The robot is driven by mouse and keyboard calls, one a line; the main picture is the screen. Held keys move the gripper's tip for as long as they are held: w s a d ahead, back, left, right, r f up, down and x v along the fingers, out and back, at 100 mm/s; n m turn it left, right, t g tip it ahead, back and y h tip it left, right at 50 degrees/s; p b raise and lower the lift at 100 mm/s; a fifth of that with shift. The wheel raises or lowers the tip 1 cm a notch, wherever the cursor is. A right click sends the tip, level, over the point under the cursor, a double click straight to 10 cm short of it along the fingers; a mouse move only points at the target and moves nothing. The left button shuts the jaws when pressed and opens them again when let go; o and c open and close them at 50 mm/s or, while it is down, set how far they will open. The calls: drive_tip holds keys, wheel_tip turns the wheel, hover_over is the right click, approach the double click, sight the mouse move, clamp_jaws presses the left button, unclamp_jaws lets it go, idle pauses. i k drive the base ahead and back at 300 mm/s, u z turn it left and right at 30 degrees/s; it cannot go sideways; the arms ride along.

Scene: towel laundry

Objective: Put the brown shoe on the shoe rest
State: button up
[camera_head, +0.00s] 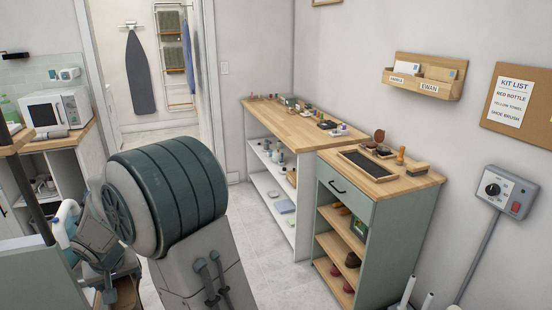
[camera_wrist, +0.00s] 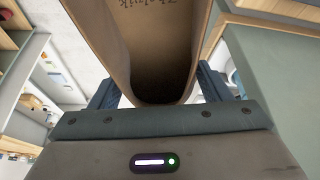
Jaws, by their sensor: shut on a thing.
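The brown shoe (camera_wrist: 150,45) fills the upper middle of the wrist view, with its opening and some lettering inside facing the camera. My gripper (camera_wrist: 158,86) is shut on it, one finger on each side. In the head view a brown part of the shoe (camera_head: 124,294) shows at the bottom left, mostly hidden by my arm. I cannot tell for sure which item is the shoe rest. A dark tray (camera_head: 368,164) lies on the green cabinet, and two white upright posts stand at the lower right.
The green cabinet (camera_head: 391,230) has shoes on its lower shelves and brushes on top. A long white shelf unit (camera_head: 270,148) with a wooden top stands behind it. The white posts (camera_head: 406,292) are near the right wall. The floor between my arm and the cabinet is clear.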

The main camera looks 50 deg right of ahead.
sight(366, 166)
drive_tip(key=z, duration=0.6)
drive_tip(key=i, duration=1.3)
drive_tip(key=z, duration=1.35)
drive_tip(key=i, duration=0.8)
drive_tip(key=z, duration=0.9)
drive_tip(key=i, duration=1.05)
drive_tip(key=u, duration=0.05)
